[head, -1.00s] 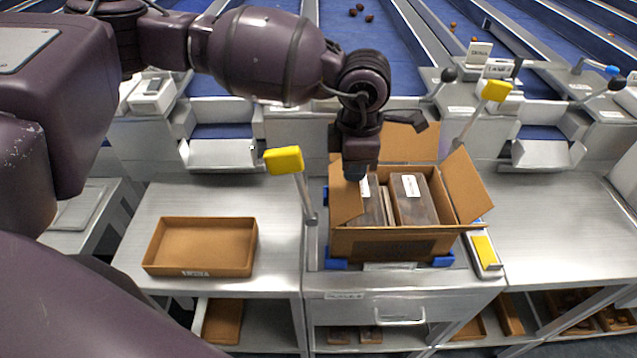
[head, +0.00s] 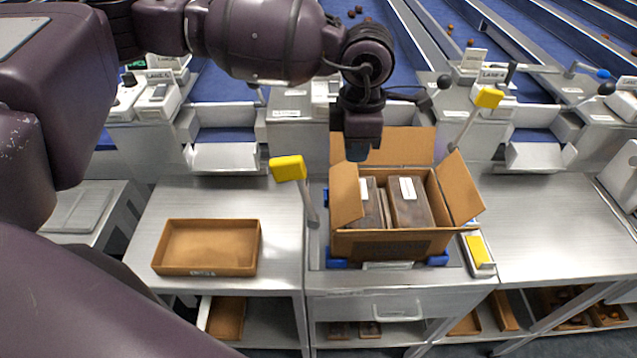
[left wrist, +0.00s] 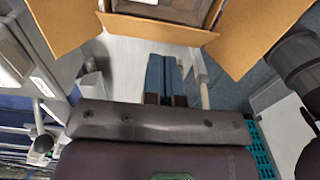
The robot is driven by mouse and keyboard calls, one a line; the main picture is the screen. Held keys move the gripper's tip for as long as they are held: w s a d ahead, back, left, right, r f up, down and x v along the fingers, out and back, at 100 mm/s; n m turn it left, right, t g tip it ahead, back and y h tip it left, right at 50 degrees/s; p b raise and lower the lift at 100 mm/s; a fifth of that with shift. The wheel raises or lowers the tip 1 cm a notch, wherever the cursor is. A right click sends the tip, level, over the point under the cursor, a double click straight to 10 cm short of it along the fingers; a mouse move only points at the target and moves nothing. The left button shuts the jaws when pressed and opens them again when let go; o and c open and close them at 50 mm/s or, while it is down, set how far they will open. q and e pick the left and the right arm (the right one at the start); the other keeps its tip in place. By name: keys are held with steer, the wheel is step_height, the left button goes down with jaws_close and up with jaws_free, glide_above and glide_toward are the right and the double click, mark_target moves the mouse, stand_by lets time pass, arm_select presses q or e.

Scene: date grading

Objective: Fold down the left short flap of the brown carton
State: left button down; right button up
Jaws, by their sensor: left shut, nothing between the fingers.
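The brown carton (head: 400,243) stands open on the middle bench, with brown packs (head: 409,205) bearing white labels inside. Its left short flap (head: 346,190) stands up from the left edge. The right short flap (head: 458,188) stands up and leans outward, and the back flap (head: 400,147) is raised behind. My left gripper (head: 357,152) is shut and empty, above the carton's back left corner near the left flap. In the left wrist view its blue fingers (left wrist: 165,75) are together below the carton wall (left wrist: 160,30), apart from the flaps. My right gripper is not in view.
A yellow-tipped lever (head: 288,168) stands left of the carton and another (head: 488,98) at its back right. An empty brown tray (head: 207,272) lies on the left bench. Blue corner holders (head: 437,259) sit at the carton's base. The right bench (head: 545,225) is clear.

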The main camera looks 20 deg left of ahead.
arm_select(q)
steer(key=shift+r+p, duration=1.05)
steer(key=shift+r, duration=1.5)
